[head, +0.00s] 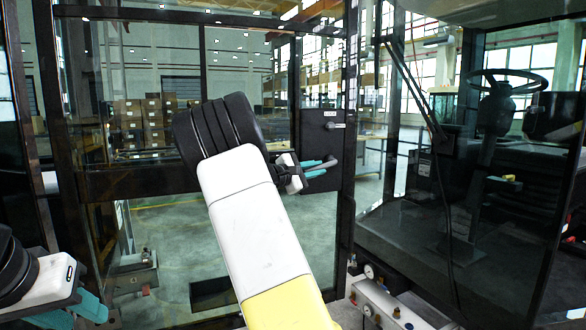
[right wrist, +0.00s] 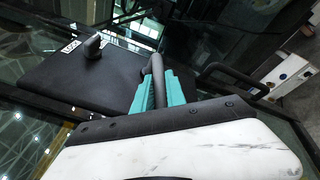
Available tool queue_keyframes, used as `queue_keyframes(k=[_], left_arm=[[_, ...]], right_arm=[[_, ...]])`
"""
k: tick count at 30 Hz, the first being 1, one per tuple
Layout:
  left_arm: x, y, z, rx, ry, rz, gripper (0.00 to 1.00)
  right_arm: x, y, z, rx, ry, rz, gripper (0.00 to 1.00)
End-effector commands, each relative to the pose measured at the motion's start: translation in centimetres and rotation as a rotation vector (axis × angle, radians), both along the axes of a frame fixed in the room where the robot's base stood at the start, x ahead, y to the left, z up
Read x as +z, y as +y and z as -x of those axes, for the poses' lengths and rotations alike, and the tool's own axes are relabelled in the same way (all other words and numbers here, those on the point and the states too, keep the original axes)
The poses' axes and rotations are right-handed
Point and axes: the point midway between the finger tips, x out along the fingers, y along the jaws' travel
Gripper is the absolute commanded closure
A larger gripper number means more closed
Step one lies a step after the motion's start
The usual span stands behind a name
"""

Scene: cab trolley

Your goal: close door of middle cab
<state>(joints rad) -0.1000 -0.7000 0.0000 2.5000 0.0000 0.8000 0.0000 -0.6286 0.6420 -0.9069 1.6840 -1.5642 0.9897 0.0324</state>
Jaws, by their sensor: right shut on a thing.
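The cab door (head: 325,230) is a black-framed glass door and stands open, with hall floor visible between its edge and the cab on the right. Its black lock panel (head: 322,125) carries a small knob and a grey handle (head: 334,163). My right gripper (head: 320,168) is shut on this handle, its teal fingers beside the panel. The right wrist view shows the teal fingers (right wrist: 152,88) around the grey handle (right wrist: 154,65), beside the black panel (right wrist: 85,82).
The cab interior with a steering wheel (head: 503,85) and dark floor is at the right. A metal block with gauges (head: 385,300) sits low in front of the cab. Stacked boxes (head: 140,120) show through the glass. A black loop (right wrist: 235,80) lies right of the fingers.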

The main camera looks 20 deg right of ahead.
Motion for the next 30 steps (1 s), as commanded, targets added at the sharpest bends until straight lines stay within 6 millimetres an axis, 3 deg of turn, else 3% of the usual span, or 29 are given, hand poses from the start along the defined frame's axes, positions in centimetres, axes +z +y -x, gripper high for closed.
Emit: queue_keyframes(k=[8,11,24,30], left_arm=[[0.0,0.0,0.0,0.000,0.000,0.000,0.64],[0.0,0.0,0.0,0.000,0.000,0.000,0.64],[0.0,0.0,0.0,0.000,0.000,0.000,0.64],[0.0,0.0,0.0,0.000,0.000,0.000,0.64]], right_arm=[[0.0,-0.1,-0.6,0.007,0.000,-0.001,1.00],[0.1,-0.1,-2.7,0.033,-0.002,0.001,1.00],[0.1,0.3,-15.3,0.207,0.002,0.001,1.00],[0.0,0.7,-18.4,0.256,0.002,-0.001,1.00]])
